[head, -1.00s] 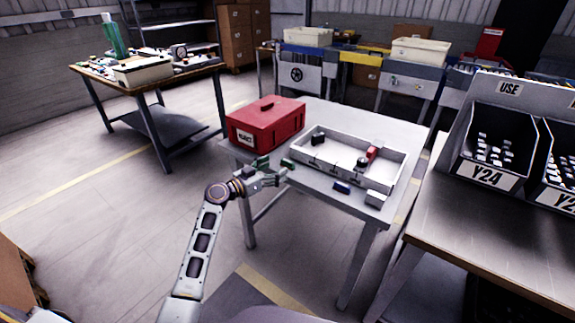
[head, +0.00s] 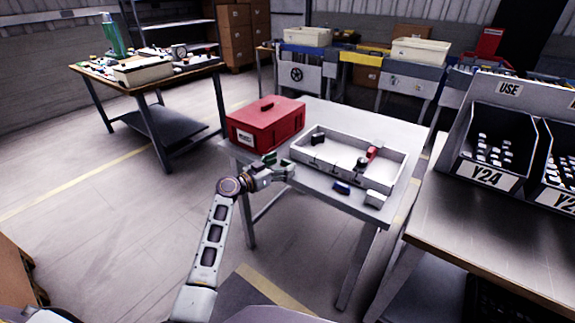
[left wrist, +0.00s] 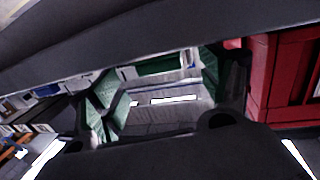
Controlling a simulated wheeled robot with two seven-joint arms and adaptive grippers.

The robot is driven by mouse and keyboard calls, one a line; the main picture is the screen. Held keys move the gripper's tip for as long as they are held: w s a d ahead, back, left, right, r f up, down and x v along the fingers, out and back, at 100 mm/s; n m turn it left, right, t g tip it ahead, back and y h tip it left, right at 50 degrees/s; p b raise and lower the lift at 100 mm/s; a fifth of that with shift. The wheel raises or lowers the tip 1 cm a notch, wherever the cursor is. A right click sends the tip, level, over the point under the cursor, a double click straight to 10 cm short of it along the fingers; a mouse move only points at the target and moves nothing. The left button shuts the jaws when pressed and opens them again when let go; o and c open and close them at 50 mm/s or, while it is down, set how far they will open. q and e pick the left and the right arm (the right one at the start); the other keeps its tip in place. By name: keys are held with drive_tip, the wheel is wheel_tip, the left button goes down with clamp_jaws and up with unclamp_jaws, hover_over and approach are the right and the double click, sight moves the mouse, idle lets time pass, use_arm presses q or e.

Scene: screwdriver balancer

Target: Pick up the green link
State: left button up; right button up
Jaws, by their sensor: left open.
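My left gripper (head: 281,165) is at the near edge of the grey table (head: 328,203), in front of the red box. Its fingers, with green pads, are open. In the left wrist view, a green piece, apparently the green link (left wrist: 160,65), lies on the table beyond the gap between the fingertips (left wrist: 155,88). It looks apart from both fingers. In the head view the link is hidden or cannot be told from the green finger pads. My right gripper is not in view.
The red box (head: 265,126) stands close behind the gripper and at the right of the left wrist view (left wrist: 285,75). A white tray (head: 333,180) holds black and red parts. A blue piece (head: 341,187) lies in front of it, beside a small white box (head: 376,198).

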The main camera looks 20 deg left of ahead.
use_arm(q)
drive_tip(key=shift+x, duration=0.9)
drive_tip(key=c, duration=0.9)
